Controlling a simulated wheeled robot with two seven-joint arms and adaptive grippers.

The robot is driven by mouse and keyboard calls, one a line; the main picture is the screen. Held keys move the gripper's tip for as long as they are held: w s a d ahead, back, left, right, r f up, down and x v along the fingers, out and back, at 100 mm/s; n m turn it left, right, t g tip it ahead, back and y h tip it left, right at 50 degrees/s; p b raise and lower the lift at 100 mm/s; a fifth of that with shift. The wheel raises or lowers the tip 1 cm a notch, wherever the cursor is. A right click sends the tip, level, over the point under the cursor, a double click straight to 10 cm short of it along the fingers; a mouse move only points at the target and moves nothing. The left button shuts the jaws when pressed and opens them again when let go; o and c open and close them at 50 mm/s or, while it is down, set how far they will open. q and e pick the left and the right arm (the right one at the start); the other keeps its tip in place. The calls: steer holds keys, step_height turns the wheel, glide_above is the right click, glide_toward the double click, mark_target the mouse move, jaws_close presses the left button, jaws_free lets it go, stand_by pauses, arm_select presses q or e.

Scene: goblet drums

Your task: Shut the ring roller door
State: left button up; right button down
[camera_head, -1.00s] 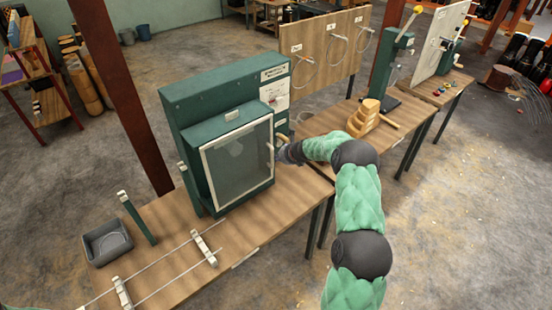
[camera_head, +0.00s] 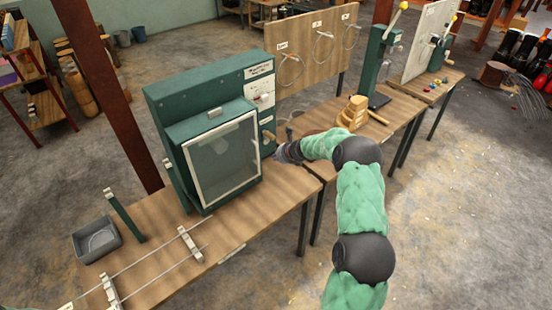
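The ring roller is a dark green cabinet (camera_head: 185,98) on the near wooden bench. Its door (camera_head: 222,160) is a pale-framed window panel on the front. The door lies against or very near the housing; I cannot tell whether a thin gap is left. My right gripper (camera_head: 280,151) is just right of the door's right edge, below a tan knob (camera_head: 268,135). The gripper is small and dark here, and its fingers are hard to make out. I see nothing held in it, and contact with the door is unclear. My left gripper is out of view.
A grey tray (camera_head: 97,240) and a rail fixture (camera_head: 190,244) are on the bench (camera_head: 165,213) at the left.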

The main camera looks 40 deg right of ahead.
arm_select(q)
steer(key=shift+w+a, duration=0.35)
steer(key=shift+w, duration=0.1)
arm_select(e)
steer(key=v, duration=0.7)
steer(key=shift+d+r, duration=0.2)
steer(key=shift+r, duration=0.15)
steer(key=s+a+f+m+g+y+b, duration=0.1)
steer(key=s+a+f+m+y+b, duration=0.2)
steer(key=a+f+m, duration=0.9)
steer(key=s+a+f+m+g+y+b, duration=0.15)
steer(key=s+a+f+m+b, duration=0.45)
steer(key=a+f, duration=0.85)
arm_select(q)
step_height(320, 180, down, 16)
steer(key=b, duration=0.6)
steer(key=shift+b, duration=0.3)
arm_select(e)
steer(key=s+a+f+m+g, duration=0.3)
steer(key=s+a+f+m, duration=0.4)
steer(key=s+m, duration=0.3)
steer(key=s+a+f+m+g, duration=0.3)
steer(key=s+a+f+m, duration=0.4)
steer(key=s+m, duration=0.3)
steer(key=s+a+h, duration=0.1)
steer(key=s, duration=0.1)
steer(key=shift+s+a+f+m, duration=0.2)
steer(key=shift+s+f+m, duration=0.1)
steer(key=shift+s+f, duration=0.05)
